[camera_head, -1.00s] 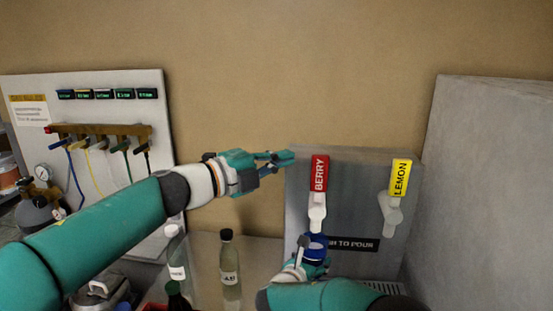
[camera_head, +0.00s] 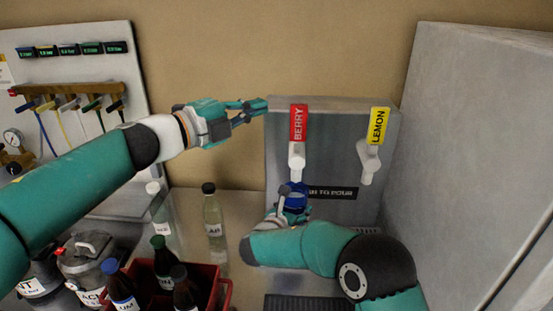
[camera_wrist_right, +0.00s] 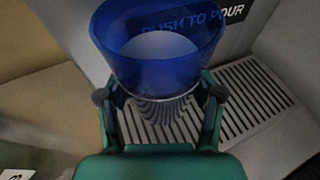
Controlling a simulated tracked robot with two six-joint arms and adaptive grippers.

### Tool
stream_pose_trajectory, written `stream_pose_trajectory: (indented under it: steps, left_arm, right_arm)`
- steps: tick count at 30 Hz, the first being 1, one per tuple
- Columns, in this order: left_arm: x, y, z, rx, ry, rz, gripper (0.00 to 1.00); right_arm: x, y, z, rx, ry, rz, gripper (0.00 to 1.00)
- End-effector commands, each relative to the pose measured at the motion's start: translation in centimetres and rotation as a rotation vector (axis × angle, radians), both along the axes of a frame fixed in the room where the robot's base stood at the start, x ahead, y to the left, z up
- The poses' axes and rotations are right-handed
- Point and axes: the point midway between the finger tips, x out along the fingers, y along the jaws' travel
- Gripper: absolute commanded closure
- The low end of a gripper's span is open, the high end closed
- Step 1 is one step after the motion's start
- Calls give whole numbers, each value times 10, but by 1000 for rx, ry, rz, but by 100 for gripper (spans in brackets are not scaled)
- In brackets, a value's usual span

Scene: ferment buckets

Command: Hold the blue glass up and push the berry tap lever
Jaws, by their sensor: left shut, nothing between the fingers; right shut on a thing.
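The blue glass (camera_head: 296,199) is upright below the white spout of the red BERRY tap lever (camera_head: 298,124). It fills the middle of the right wrist view (camera_wrist_right: 158,62), above the drip grate. My right gripper (camera_head: 290,212) is shut on the glass; in the right wrist view its fingers (camera_wrist_right: 160,108) flank it. The wrist view shows a pale round area inside the glass; I cannot tell if it holds liquid. My left gripper (camera_head: 262,106) is shut and empty, its fingertips just left of the BERRY lever and apart from it. The yellow LEMON lever (camera_head: 378,127) is to the right.
A clear bottle (camera_head: 213,217) stands on the counter left of the dispenser. A red crate (camera_head: 222,290) with dark bottles is at the lower left, beside grey lidded canisters (camera_head: 88,262). A big grey block (camera_head: 470,130) bounds the right side.

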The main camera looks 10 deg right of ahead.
Motion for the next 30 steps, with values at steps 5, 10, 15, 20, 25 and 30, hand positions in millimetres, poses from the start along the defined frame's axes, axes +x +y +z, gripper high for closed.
stream_pose_trajectory:
  steps: [5,10,15,20,25,30]
  left_arm:
    - [0,0,0,0,0,0,100]
    - [0,0,0,0,0,0,100]
    - [0,0,-1,0,0,0,100]
    - [0,0,-8,0,0,0,100]
    - [0,0,-17,0,0,0,100]
    - [0,0,-25,0,0,0,100]
  right_arm:
    - [0,0,2,0,-4,-1,77]
    - [0,0,2,-1,-3,0,77]
    - [0,0,1,-1,-3,0,77]
    - [-4,1,-3,0,-4,0,77]
    - [-11,2,-9,0,-4,0,77]
    - [-18,4,-13,0,-4,-1,77]
